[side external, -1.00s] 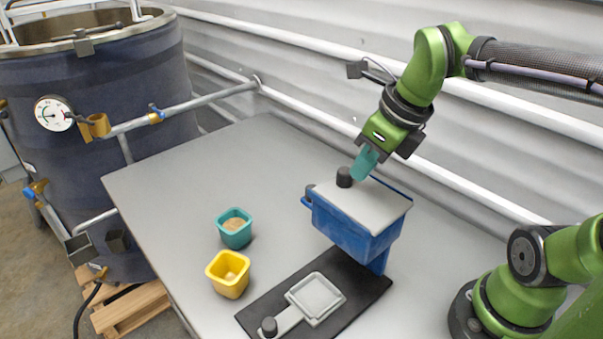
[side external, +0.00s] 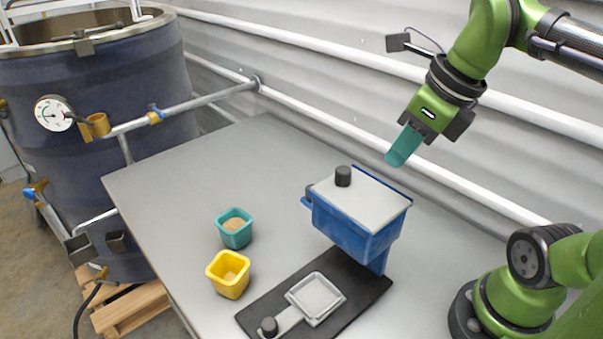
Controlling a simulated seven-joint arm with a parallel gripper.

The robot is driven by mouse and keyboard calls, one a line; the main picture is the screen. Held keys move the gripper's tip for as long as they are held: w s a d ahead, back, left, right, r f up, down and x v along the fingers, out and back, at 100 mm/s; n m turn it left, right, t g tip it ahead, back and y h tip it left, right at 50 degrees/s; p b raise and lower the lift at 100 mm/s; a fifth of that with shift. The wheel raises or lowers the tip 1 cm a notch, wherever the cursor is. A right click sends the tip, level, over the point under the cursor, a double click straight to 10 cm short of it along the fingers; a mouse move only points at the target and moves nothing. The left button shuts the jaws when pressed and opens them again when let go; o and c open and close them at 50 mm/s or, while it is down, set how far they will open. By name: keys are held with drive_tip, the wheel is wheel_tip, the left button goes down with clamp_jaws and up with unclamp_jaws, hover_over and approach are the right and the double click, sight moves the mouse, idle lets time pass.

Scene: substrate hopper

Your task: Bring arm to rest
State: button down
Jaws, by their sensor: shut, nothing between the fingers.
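My gripper (side external: 402,150) has teal fingers, shut with nothing between them. It hangs in the air above and to the right of the blue hopper (side external: 352,232), apart from it. The hopper has a grey lid (side external: 365,202) with a black knob (side external: 343,176) lying over its top. The hopper stands at the back end of a black base plate (side external: 370,285).
A teal cup (side external: 235,236) with brown grainy material and a yellow cup (side external: 229,282) stand left of the base plate. The grey table (side external: 180,185) is clear at the back left. A wall with white pipes (side external: 330,109) runs behind. A dark tank (side external: 120,85) stands at the left.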

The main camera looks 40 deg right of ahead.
drive_tip(key=v, duration=0.5)
drive_tip(key=w+d+f+n+t+h, duration=0.1)
drive_tip(key=d+f+n, duration=0.15)
drive_tip(key=n, duration=0.55)
drive_tip(key=w+d+f+n+t, duration=0.15)
drive_tip(key=d+n, duration=0.25)
drive_tip(key=n, duration=0.5)
wheel_tip(320, 180, down, 6)
drive_tip(key=a+n+y, duration=0.1)
drive_tip(key=n+y, duration=0.1)
drive_tip(key=n, duration=1)
drive_tip(key=shift+w+a+n, duration=0.3)
drive_tip(key=shift+n, duration=0.1)
drive_tip(key=shift+r, duration=0.1)
